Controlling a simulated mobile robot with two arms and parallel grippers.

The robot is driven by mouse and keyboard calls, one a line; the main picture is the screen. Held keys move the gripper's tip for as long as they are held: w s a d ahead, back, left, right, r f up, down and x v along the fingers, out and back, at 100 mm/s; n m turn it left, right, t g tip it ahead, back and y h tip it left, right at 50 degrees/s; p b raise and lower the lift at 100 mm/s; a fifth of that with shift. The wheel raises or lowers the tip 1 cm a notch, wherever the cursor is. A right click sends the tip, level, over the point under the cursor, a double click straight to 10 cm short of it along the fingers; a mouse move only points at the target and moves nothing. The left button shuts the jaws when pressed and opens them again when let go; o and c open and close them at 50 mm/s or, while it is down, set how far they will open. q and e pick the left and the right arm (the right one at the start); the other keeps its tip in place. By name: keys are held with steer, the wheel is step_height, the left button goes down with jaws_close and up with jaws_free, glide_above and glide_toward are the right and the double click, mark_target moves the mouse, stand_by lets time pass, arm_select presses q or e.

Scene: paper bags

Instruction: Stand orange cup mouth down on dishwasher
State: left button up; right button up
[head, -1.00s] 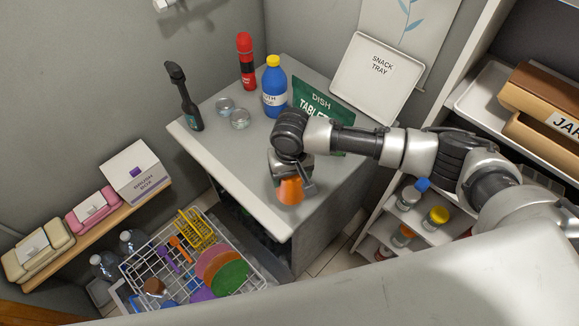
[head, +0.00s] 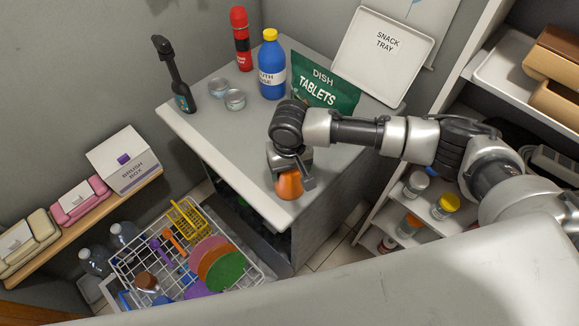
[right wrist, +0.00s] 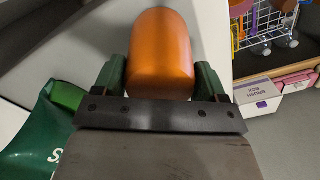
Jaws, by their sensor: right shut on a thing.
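The orange cup (head: 289,185) is held by my right gripper (head: 291,180) at the front corner of the dishwasher top (head: 215,140). In the right wrist view the cup (right wrist: 160,55) sits between the two green-padded fingers (right wrist: 160,78), its rounded closed end in sight. I cannot tell whether the cup touches the dishwasher top or hangs just above it. Its mouth is not clearly visible. My left gripper is not in view.
The dish rack (head: 190,250) is below left. The top's front left is clear.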

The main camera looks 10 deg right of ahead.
steer(key=shift+f, duration=0.6)
steer(key=o, duration=1)
steer(key=shift+c, duration=0.2)
steer(key=shift+r, duration=0.1)
step_height(320, 180, up, 11)
steer(key=shift+f+b, duration=0.15)
steer(key=shift+b, duration=0.75)
